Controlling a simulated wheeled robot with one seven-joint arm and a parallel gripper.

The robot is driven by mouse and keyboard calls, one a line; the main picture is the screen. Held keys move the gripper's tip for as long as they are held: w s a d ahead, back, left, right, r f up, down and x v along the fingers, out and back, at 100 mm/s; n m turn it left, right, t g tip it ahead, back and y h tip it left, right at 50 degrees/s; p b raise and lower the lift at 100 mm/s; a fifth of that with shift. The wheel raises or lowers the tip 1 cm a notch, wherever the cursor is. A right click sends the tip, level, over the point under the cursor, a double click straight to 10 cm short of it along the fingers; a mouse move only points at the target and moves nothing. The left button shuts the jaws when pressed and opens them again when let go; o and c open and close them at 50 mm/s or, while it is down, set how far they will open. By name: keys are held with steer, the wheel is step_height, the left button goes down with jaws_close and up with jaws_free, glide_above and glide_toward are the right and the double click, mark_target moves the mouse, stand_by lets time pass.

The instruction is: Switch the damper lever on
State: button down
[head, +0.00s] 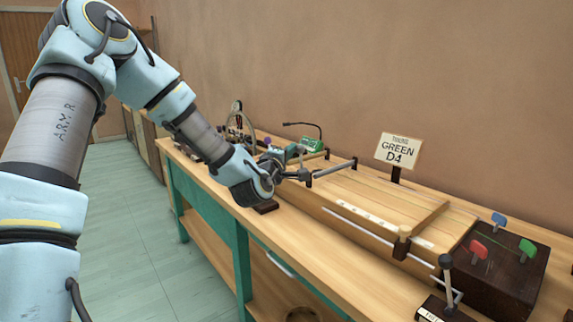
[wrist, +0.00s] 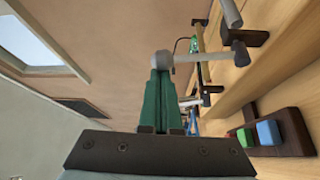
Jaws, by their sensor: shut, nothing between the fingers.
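My gripper (head: 300,162) is over the far part of the bench in the head view. Its green fingers are together and empty in the wrist view (wrist: 160,78). A grey rod with a rounded end (wrist: 185,57) and a dark cap crosses just beyond the fingertips; it looks like a lever, but I cannot confirm it is the damper lever. It also shows in the head view (head: 335,168). I cannot tell whether the fingers touch it. Another lever with a dark round knob (head: 446,262) stands on a labelled base at the near right.
A long wooden box instrument (head: 380,200) lies on the bench. A sign reading GREEN D4 (head: 398,150) stands behind it. A dark box (head: 500,265) with blue, red and green paddles is at the right. Floor is clear at left.

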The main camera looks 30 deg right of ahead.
steer(key=shift+s+d+f+m+h+b, duration=0.15)
steer(key=shift+s+m+h+b, duration=0.65)
steer(key=shift+m+b, duration=0.9)
steer(key=shift+s+d+f+m+h+b, duration=0.15)
steer(key=shift+s+m+h+b, duration=0.7)
steer(key=shift+b, duration=1.5)
steer(key=shift+s+d+m+h+b, duration=0.25)
steer(key=shift+s+m+h+b, duration=0.2)
steer(key=shift+s+m+b, duration=1)
steer(key=shift+w+b, duration=0.35)
steer(key=shift+b, duration=0.2)
steer(key=shift+r, duration=0.1)
